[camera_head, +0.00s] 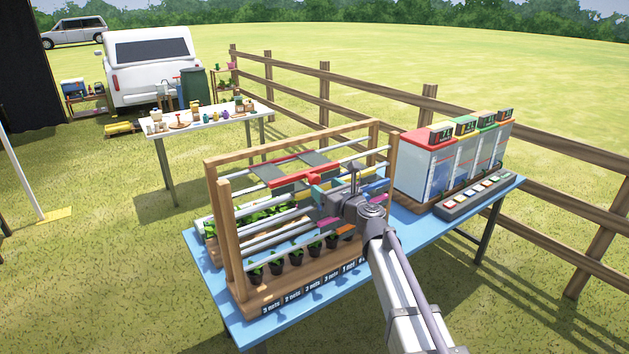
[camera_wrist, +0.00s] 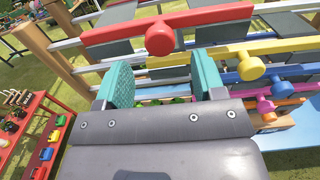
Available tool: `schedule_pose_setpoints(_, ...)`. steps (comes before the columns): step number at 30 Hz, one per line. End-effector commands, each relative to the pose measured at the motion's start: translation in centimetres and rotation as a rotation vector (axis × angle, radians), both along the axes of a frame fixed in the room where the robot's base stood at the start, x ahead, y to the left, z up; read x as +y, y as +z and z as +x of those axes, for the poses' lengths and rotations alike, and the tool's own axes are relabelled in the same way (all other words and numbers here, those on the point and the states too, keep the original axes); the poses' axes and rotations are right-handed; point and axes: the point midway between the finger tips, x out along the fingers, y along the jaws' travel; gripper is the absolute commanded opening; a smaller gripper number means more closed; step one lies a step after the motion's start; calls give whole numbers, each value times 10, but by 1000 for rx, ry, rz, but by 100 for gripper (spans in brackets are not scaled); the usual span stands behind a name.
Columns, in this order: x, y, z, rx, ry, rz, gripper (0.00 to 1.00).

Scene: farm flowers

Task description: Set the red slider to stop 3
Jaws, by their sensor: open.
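The red slider (camera_head: 297,180) is a bar with a round knob on the top rails of the wooden frame. In the wrist view the red slider (camera_wrist: 205,27) spans the upper part, its knob facing me. My gripper (camera_head: 335,200) is in front of the frame at its right half. In the wrist view my gripper (camera_wrist: 160,85) is open, with teal pads on both fingers. The red knob lies just beyond and above the gap between the pads, apart from them. The stop marks along the red slider's rails cannot be read.
Yellow (camera_wrist: 250,67), blue and pink sliders with knobs sit lower, right of my gripper. Potted seedlings (camera_head: 295,256) stand under the rails. A wooden post (camera_wrist: 45,50) rises at left. A box row with coloured tops (camera_head: 440,165) stands right on the blue table (camera_head: 218,290).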

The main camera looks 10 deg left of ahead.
Motion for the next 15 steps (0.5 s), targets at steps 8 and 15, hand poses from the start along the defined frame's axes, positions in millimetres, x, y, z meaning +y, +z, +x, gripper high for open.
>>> schedule_pose_setpoints(8, 40, 0, 43, -1, 2, -1, 63)
schedule_pose_setpoints(15, 43, 0, 44, -1, 1, -1, 63)
